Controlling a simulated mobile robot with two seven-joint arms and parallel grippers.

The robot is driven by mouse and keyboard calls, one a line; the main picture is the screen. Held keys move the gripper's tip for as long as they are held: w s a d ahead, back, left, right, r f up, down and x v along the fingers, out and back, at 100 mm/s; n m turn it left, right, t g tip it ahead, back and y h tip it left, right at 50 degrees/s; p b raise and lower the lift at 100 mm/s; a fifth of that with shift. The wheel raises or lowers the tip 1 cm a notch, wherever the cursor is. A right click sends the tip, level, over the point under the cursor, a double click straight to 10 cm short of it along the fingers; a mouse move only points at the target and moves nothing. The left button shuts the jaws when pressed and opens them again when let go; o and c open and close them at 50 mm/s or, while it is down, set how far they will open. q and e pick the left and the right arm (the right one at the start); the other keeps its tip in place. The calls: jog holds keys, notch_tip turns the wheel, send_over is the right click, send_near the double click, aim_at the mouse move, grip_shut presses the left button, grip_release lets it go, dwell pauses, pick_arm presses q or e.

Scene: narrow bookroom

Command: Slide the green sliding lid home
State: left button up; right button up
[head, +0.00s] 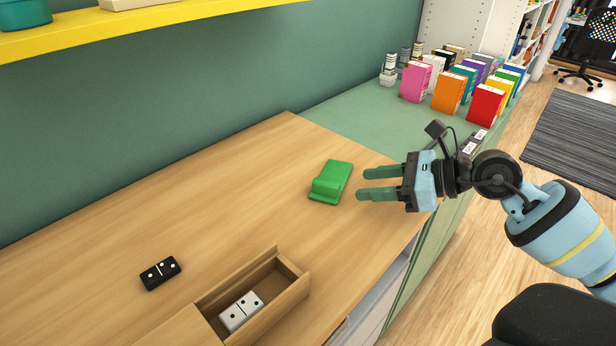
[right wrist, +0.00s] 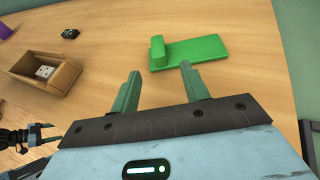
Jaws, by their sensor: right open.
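The green sliding lid (head: 331,182) lies flat on the wooden tabletop, apart from the box. It is a flat plate with a raised block at one end; the right wrist view shows it (right wrist: 200,50) just beyond my fingertips.
A black domino (head: 160,273) lies left of the box. A green counter (head: 372,124) at the back holds several coloured boxes (head: 449,92). A yellow shelf (head: 150,20) hangs above on the wall. The tabletop between lid and box is clear.

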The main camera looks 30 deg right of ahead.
aim_at(339, 186)
jog(key=shift+w+a+f, duration=0.1)
jog(key=shift+w+a, duration=0.15)
jog(key=shift+w, duration=0.05)
jog(key=shift+x, duration=0.95)
jog(key=shift+w+a+f+p, duration=0.1)
jog(key=shift+w+a+p, duration=0.15)
jog(key=shift+p, duration=0.05)
jog(key=x, duration=0.3)
jog(key=shift+w+a+p, duration=0.15)
jog(key=shift+a+p, duration=0.1)
jog(key=shift+p, duration=0.1)
jog(key=shift+w+a+f, duration=0.2)
jog(key=shift+w+a, duration=0.05)
jog(key=shift+w, duration=0.1)
